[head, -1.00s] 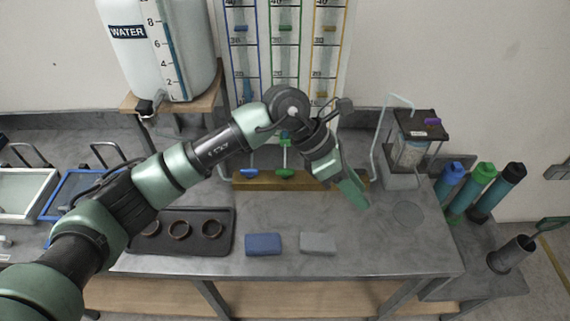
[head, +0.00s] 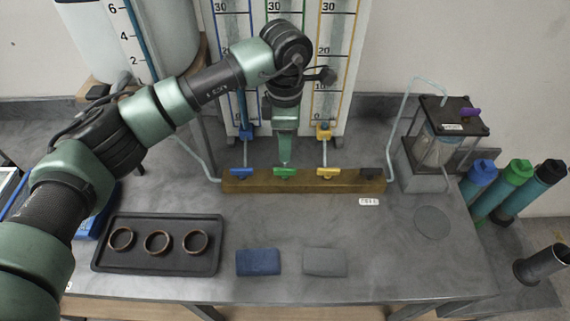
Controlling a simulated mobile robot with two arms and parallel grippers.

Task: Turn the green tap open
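The green tap (head: 285,172) sits on the wooden bar (head: 256,183) below the middle column, between a blue and a yellow tap. Its handle lies crosswise, along the bar. My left gripper (head: 285,155) points down in front of the green-marked column, with its tips just above and behind the green tap. It looks empty and hides the column's lower end. The fingers show edge-on, so their opening and any contact with the tap cannot be told. My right gripper is out of view.
The blue tap (head: 241,172), yellow tap (head: 327,172) and a dark tap (head: 371,173) share the bar. A clear, dark-lidded container (head: 437,150) stands at right. A tray with rings (head: 110,262), a blue block (head: 258,262) and a grey block (head: 324,262) lie in front.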

